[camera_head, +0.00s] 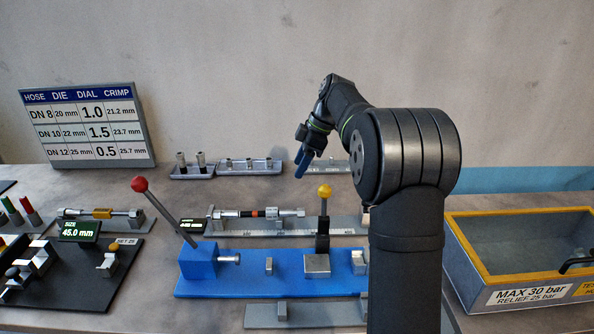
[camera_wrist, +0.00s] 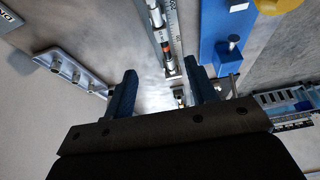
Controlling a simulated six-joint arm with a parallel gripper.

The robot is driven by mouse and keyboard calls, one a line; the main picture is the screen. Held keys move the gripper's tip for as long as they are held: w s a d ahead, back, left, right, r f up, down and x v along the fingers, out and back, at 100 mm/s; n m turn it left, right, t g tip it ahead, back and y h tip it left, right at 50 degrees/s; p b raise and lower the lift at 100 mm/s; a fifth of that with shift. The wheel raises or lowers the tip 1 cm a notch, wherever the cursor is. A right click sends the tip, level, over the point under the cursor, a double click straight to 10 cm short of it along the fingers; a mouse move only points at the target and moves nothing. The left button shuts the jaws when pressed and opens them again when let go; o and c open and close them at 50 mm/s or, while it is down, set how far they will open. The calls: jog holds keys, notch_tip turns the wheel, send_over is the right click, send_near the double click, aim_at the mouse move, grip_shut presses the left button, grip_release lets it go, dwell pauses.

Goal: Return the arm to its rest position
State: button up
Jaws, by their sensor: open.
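My gripper (camera_head: 303,160) is raised above the back of the bench in the head view, blue fingers pointing down. In the wrist view the two blue fingers of my gripper (camera_wrist: 160,90) stand apart, with nothing held between them. Below and beyond the fingers, a hose assembly with an orange-red band (camera_wrist: 166,46) lies along a scale. In the head view this hose assembly (camera_head: 258,212) lies on a grey measuring rail. Part of the bench is hidden behind my arm.
A blue fixture (camera_head: 210,284) with red-knobbed and yellow-knobbed levers stands in front of the rail. A grey tank with a yellow rim (camera_head: 520,215) is at the right. A chart board (camera_head: 88,125) stands at the back left. A small fitting tray (camera_head: 250,167) lies near the wall.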

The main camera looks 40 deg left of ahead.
aim_at(277, 210)
jog(key=x, duration=1.7)
jog(key=shift+s+a+f, duration=0.15)
jog(key=shift+r, duration=0.25)
jog(key=v, duration=1.6)
jog(key=x, duration=1.6)
jog(key=shift+f, duration=0.35)
jog(key=r, duration=0.7)
jog(key=shift+w+d, duration=0.35)
jog(key=w+d+r, duration=0.2)
jog(key=d+r, duration=0.3)
jog(key=d, duration=0.4)
jog(key=w+d+r+m, duration=0.1)
jog(key=w+d+r, duration=0.1)
jog(key=d+r, duration=0.3)
jog(key=shift+w+d+m, duration=0.25)
jog(key=shift+d+m, duration=0.05)
jog(key=shift+d, duration=1.85)
